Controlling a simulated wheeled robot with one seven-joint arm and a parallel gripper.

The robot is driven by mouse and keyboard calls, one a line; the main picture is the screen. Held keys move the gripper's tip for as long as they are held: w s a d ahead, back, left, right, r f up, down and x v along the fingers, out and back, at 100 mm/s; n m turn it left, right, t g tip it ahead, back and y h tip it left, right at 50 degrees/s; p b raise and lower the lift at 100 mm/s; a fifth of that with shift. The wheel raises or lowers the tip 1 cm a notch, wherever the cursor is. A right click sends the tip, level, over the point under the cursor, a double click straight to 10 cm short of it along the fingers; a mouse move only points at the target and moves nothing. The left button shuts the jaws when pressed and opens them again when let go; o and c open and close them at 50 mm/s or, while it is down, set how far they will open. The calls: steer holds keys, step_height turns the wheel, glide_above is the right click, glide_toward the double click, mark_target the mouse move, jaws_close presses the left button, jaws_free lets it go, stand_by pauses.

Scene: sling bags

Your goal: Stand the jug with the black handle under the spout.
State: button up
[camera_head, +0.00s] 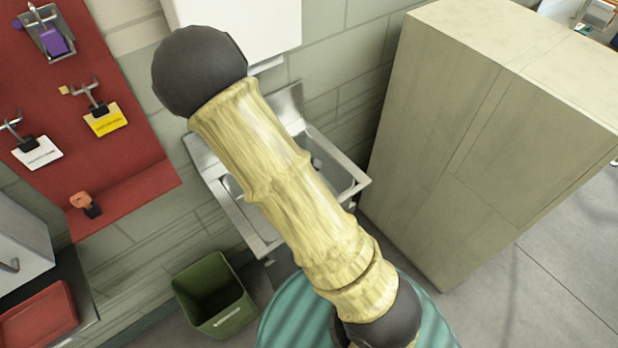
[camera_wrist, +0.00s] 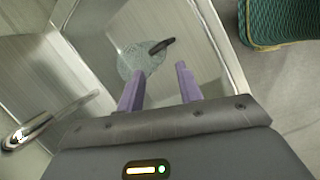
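In the wrist view a clear, patterned jug (camera_wrist: 138,62) is in the metal sink basin (camera_wrist: 98,25), its black handle (camera_wrist: 160,46) pointing to the upper right. I cannot tell whether it stands upright. A chrome spout (camera_wrist: 30,131) is at the lower left, apart from the jug. My gripper (camera_wrist: 160,71) has two purple fingers spread apart with nothing visibly held between them. The jug shows beyond the fingertips, nearer the left finger. In the head view my arm covers much of the sink (camera_head: 232,210), and my gripper and the jug cannot be made out.
A tall beige cabinet (camera_head: 470,130) stands right of the sink. A green bin (camera_head: 212,297) is on the floor at lower left. A teal rounded object (camera_head: 290,318) is in front of the sink. A red board (camera_head: 90,150) with hooks hangs on the left wall.

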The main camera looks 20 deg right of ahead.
steer(key=s+d+r+m+y, duration=0.2)
steer(key=s+r+m, duration=0.9)
steer(key=r+m, duration=0.4)
steer(key=shift+s+r+m+y, duration=0.15)
steer(key=shift+r+m+y, duration=0.25)
steer(key=shift+m, duration=0.6)
